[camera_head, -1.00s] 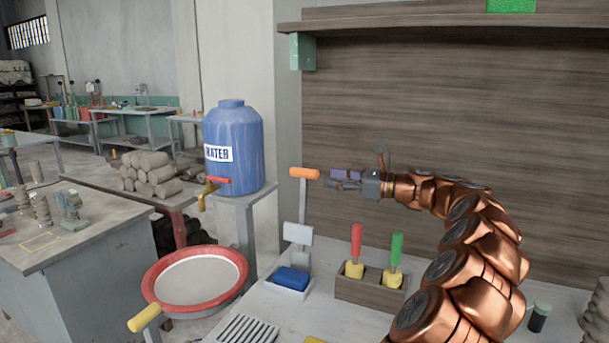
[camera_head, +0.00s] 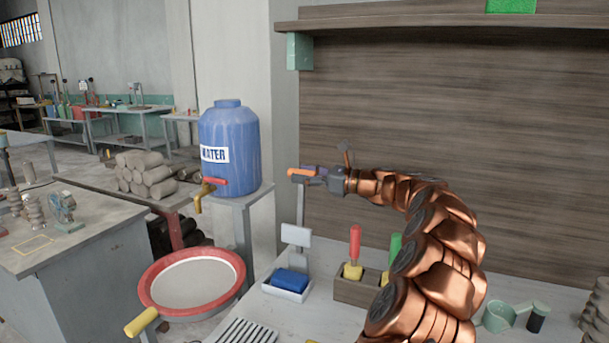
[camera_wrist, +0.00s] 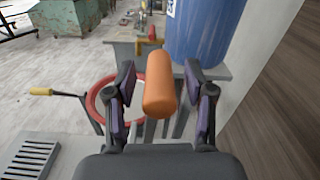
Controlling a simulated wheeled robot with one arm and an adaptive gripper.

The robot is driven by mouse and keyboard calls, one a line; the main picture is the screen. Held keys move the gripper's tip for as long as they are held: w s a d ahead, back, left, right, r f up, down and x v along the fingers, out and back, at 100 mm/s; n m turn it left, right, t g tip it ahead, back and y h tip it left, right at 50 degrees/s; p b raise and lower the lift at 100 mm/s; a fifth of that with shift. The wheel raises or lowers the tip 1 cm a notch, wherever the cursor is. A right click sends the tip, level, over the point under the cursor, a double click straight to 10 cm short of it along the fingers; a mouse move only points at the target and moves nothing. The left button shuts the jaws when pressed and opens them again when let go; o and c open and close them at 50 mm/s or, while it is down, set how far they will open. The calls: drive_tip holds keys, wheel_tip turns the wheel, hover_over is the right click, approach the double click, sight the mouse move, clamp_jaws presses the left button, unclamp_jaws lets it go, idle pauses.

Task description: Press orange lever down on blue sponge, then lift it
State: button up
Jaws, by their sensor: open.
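The orange lever handle (camera_head: 301,172) tops an upright grey post above the white press plate (camera_head: 296,235). The blue sponge (camera_head: 290,280) sits in a white tray (camera_head: 287,293) below the plate, with a gap between them. My gripper (camera_head: 308,175) is at the handle's height. In the wrist view, the orange handle (camera_wrist: 160,84) lies between the two purple-padded fingers of my open gripper (camera_wrist: 158,98). A gap shows on each side of it. In the head view the gripper hides part of the handle.
A wooden holder (camera_head: 357,291) with a red-handled tool (camera_head: 355,243) and a green-handled tool (camera_head: 394,247) stands right of the sponge, partly behind my arm. A blue water barrel (camera_head: 229,150) stands left on a stand. A red-rimmed basin (camera_head: 236,259) sits below it.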

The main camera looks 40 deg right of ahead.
clamp_jaws()
idle(0.3)
idle(0.3)
